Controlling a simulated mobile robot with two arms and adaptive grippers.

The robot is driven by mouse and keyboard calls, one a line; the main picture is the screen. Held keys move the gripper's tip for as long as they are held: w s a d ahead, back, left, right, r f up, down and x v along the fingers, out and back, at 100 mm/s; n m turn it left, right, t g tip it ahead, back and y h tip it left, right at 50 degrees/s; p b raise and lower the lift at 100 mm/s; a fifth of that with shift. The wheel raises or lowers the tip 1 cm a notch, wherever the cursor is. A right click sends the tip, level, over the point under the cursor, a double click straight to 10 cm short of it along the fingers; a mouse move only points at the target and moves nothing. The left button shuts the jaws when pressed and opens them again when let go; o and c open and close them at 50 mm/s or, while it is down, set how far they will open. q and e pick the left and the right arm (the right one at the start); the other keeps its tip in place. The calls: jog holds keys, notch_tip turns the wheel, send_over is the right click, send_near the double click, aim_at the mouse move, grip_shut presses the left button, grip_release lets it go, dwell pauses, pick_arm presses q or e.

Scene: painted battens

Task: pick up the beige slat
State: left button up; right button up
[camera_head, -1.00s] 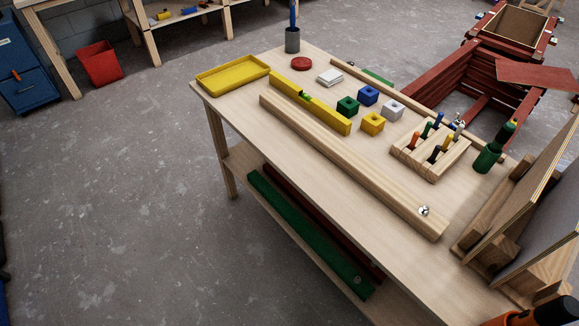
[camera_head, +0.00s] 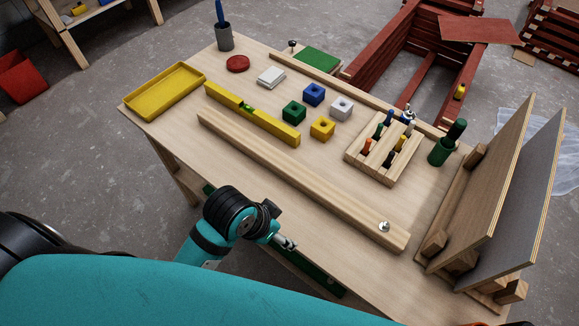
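The beige slat (camera_head: 300,174) is a long bare-wood batten lying flat along the front half of the workbench. A round silver knob (camera_head: 384,227) is near its right end. My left arm comes in from the lower left, and its small end, which I take for the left gripper (camera_head: 285,242), is in front of the bench's near edge. It is apart from the slat in the picture, and its fingers are too small to tell open from shut. My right gripper is not in view.
The bench (camera_head: 345,255) also holds a yellow level (camera_head: 250,113), a yellow tray (camera_head: 165,90), several coloured blocks, a tool rack (camera_head: 382,148) and a green cup (camera_head: 440,150). Upright panels (camera_head: 490,190) stand at the right. A similar wooden strip (camera_head: 330,75) runs along the back.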

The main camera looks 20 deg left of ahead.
pick_arm(q)
jog(key=w+d+r+m+g+h, duration=0.1)
jog(key=w+d+r+m, duration=0.2)
jog(key=w+d+m, duration=0.45)
jog(key=m+g+y, duration=0.1)
jog(key=m+y, duration=0.7)
jog(key=m, duration=0.1)
send_near(290, 166)
jog(key=f+b, duration=0.1)
jog(key=b, duration=0.2)
jog(key=shift+a+f, duration=0.1)
jog(key=shift+a, duration=0.1)
jog(key=p+x, duration=0.1)
jog(key=x, duration=0.2)
jog(key=shift+w+a+f, duration=0.15)
jog(key=shift+w+a, duration=0.05)
jog(key=x, duration=0.5)
jog(key=shift+f+p, duration=0.2)
jog(key=shift+p, duration=0.2)
jog(key=shift+a+f, duration=0.1)
jog(key=shift+f, duration=0.25)
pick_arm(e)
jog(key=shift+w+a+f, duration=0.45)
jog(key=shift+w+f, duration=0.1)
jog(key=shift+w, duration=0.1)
pick_arm(q)
jog(key=shift+c, duration=0.3)
